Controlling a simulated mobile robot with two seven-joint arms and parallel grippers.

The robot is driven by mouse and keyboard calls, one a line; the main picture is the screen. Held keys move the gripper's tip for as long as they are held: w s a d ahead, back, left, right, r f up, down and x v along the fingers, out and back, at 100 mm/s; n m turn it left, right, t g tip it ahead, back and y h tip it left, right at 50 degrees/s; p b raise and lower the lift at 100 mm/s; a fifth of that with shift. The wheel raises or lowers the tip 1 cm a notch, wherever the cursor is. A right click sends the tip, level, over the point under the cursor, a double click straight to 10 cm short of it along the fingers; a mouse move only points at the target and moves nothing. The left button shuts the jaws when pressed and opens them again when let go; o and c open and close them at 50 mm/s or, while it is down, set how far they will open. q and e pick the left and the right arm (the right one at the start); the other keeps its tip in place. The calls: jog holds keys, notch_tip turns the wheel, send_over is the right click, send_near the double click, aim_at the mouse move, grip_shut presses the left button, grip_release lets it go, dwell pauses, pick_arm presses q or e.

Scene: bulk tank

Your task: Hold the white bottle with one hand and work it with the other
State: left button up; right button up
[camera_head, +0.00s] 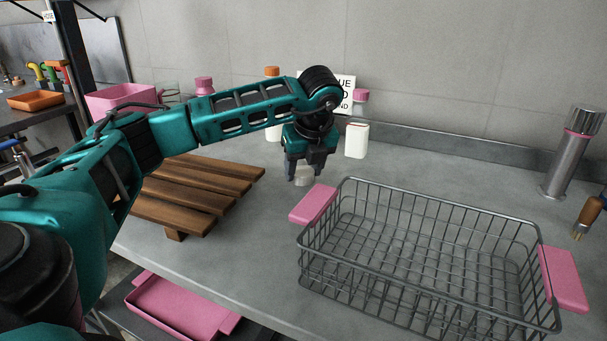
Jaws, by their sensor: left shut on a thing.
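My left gripper (305,173) points down over the counter, between the slatted wooden rack and the wire basket. Another white bottle with a pink cap (356,141) stands upright behind and to the right of the gripper. A white bottle with an orange cap (272,132) stands behind my left arm, partly hidden. My right gripper is not in view.
The wire basket (420,238) with pink handles stands empty at front right. The slatted wooden rack (190,195) is on the left. A steel cylinder (573,155) stands at far right. A pink tray (180,308) lies below the counter (470,170), whose back right is mostly clear.

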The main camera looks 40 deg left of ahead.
aim_at(304, 172)
pick_arm(q)
notch_tip(304, 172, up, 18)
jog(key=p, duration=0.5)
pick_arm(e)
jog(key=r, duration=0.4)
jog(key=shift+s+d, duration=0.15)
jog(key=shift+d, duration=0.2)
pick_arm(q)
jog(key=shift+r, duration=0.1)
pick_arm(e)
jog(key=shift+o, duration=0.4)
